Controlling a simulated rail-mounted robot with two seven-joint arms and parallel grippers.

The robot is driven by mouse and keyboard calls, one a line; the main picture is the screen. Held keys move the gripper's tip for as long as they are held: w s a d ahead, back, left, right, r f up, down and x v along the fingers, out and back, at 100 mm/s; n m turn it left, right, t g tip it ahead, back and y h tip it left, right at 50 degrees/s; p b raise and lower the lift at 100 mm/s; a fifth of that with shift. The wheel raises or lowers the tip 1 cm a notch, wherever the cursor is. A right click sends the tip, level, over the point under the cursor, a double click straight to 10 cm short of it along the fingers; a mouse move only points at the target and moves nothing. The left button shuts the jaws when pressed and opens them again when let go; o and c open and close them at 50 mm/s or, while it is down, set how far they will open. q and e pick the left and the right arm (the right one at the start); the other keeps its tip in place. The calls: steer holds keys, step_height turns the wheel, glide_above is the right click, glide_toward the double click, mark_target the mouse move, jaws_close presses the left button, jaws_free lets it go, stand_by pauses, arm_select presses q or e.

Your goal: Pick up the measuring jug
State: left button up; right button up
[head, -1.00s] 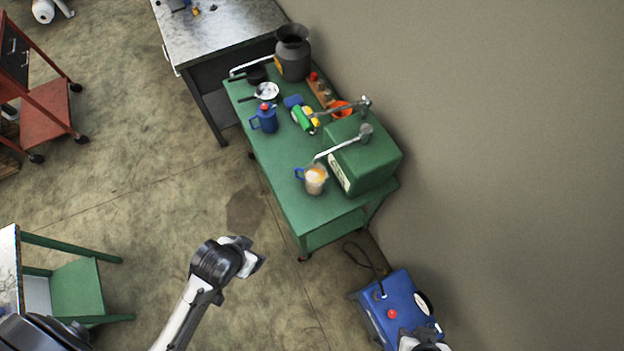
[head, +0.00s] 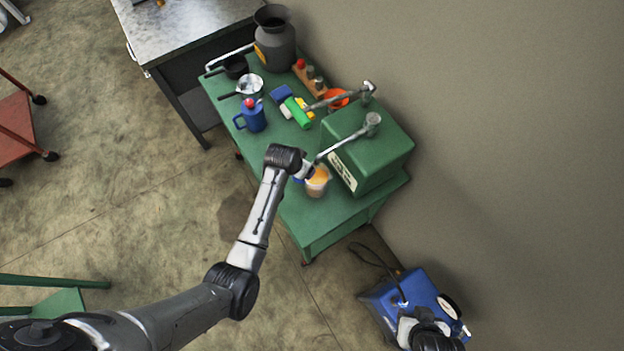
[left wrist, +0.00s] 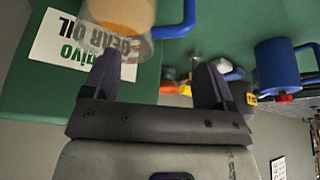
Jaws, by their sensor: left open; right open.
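The measuring jug (head: 317,183) is a clear vessel with amber contents and a blue handle. It stands on the green cart (head: 300,215), beside the green box. In the left wrist view, which looks upside down, the jug (left wrist: 118,14) is at the top, cut off by the edge, with its blue handle to its right. My left gripper (head: 304,172) is right by the jug in the head view, partly covering its handle. Its fingers (left wrist: 158,78) are apart and empty, and the jug lies beyond the tips. My right gripper (head: 424,327) is open at the bottom right.
A green box (head: 370,150) with a metal lever stands close to the jug. A blue machine (head: 420,296) stands on the floor near my right gripper.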

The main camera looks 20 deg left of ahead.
arm_select(q)
steer(key=shift+x, duration=2.95)
steer(key=shift+s, duration=0.15)
jaws_close()
